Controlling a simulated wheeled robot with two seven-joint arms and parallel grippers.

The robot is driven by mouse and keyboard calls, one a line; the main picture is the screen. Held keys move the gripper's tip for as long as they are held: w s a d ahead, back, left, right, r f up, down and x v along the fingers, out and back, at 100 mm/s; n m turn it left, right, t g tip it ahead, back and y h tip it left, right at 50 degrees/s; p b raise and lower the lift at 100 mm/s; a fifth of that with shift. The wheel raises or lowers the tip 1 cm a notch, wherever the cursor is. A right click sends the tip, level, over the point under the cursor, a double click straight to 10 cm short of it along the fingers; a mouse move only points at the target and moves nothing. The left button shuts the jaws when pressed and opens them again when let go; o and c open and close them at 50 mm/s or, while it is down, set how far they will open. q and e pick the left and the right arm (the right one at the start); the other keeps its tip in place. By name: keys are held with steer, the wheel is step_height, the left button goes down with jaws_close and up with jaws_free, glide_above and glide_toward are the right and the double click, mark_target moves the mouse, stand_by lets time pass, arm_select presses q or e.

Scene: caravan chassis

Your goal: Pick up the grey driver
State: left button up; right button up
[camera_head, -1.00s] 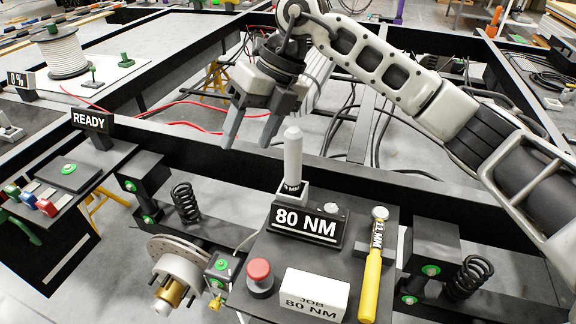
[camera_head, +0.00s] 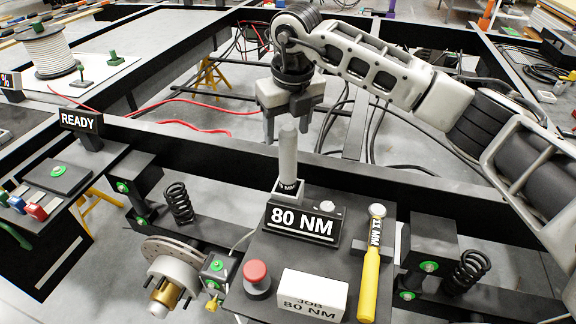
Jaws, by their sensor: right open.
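The grey driver (camera_head: 288,155) stands upright in a holder behind the black "80 NM" display (camera_head: 302,223) on a dark tool board. It is a light grey cylinder with a dark labelled band near its foot. My right gripper (camera_head: 288,134) is open and points down at the driver's top, with a finger on each side of it in the picture. Whether the fingers touch the driver cannot be told. My left gripper is not in view.
A yellow 11 MM wrench (camera_head: 371,265) lies right of the display. A red button (camera_head: 257,272) and a white "JOB 80 NM" block (camera_head: 312,296) sit in front. A black chassis beam (camera_head: 345,172) runs behind the board. Red cables (camera_head: 190,107) lie farther back.

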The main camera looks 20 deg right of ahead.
mark_target(287, 144)
steer(key=f, duration=0.3)
steer(key=f+p, duration=0.1)
steer(key=f, duration=0.1)
steer(key=shift+w, duration=0.25)
steer(key=c, duration=1.2)
jaws_close()
